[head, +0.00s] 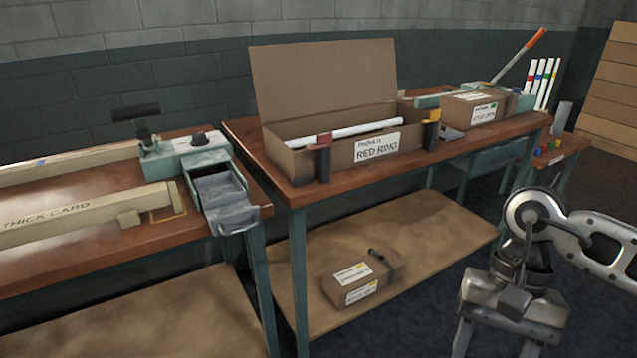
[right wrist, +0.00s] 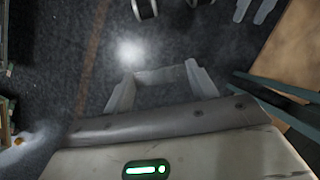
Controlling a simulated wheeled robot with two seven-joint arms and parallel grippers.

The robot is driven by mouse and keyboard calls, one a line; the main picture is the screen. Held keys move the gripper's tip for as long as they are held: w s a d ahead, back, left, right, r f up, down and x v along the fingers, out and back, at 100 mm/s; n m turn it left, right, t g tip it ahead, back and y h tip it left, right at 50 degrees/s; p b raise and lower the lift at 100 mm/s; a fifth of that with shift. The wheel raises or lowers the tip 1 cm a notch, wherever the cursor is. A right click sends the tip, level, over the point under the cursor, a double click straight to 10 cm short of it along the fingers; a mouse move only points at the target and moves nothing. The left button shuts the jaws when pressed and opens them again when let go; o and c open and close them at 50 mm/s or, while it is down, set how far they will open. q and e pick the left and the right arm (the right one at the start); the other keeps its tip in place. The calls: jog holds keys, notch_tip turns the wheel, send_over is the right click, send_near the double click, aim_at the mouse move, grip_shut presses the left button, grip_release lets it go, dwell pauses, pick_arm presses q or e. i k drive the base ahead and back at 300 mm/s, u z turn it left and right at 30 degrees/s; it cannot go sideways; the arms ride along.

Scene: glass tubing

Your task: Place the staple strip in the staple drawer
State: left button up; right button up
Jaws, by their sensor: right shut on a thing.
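The staple drawer (head: 222,193) is a grey metal drawer with a bar handle, pulled open at the front of the grey-green machine (head: 198,150) on the left bench. My right gripper (head: 505,345) is at the bottom right of the head view, pointing down, far to the right of the drawer. In the right wrist view, its fingers (right wrist: 160,85) are spaced apart with a thin grey strip (right wrist: 160,75), apparently the staple strip, between their tips. The strip cannot be made out in the head view. My left gripper is not in view.
An open cardboard box labelled RED RING (head: 376,147) with a white tube stands on the middle bench (head: 410,170). A small carton (head: 362,281) lies on the lower shelf. A THICK CARD beam (head: 60,215) lies left of the drawer. Floor in front of the benches is clear.

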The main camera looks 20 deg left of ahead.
aim_at(220, 194)
jog(key=k, duration=0.55)
jog(key=u, duration=1.7)
jog(key=i, duration=0.6)
